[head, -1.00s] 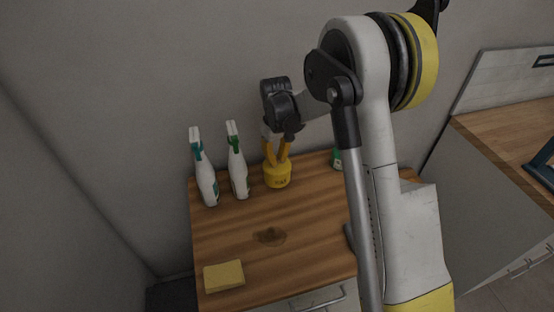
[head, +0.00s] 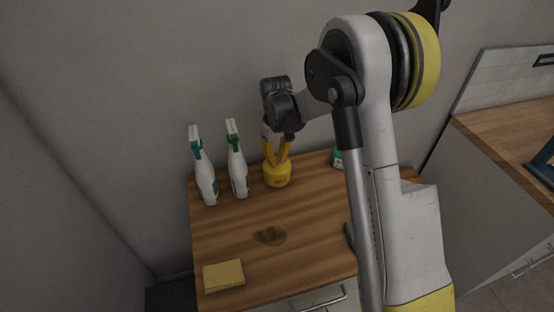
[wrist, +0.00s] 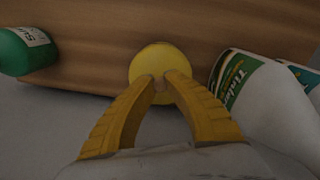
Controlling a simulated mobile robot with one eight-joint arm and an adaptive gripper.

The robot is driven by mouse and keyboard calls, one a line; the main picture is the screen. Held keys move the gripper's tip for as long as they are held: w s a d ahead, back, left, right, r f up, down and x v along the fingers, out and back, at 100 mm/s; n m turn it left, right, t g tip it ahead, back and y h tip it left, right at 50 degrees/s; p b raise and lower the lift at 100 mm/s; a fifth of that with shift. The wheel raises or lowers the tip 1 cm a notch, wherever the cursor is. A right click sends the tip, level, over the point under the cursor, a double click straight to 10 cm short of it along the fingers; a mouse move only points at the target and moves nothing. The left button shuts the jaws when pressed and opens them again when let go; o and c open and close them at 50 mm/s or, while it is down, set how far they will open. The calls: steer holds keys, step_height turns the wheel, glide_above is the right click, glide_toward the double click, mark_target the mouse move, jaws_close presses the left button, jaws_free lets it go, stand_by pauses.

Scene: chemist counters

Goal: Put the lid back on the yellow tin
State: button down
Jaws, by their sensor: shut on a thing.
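The yellow tin (head: 278,179) stands upright near the back of the wooden counter top, right of two spray bottles. My gripper (head: 277,161) points down onto the top of the tin. In the wrist view, my yellow fingers (wrist: 162,80) are shut on the small knob of a round yellow lid (wrist: 153,57). The lid is at the tin's mouth and hides the tin below it in that view. I cannot tell whether it is fully seated or slightly above the rim.
Two white spray bottles, one teal-topped (head: 206,180) and one green-topped (head: 238,172), stand close left of the tin. A green container (head: 337,158) stands to the right, partly behind my arm. A yellow sponge (head: 224,275) and a brown stain (head: 269,236) are nearer the front.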

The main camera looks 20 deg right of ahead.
steer(key=c, duration=0.9)
jaws_free()
steer(key=shift+r, duration=0.1)
steer(key=shift+r+p, duration=2.05)
steer(key=shift+r, duration=1.35)
jaws_close()
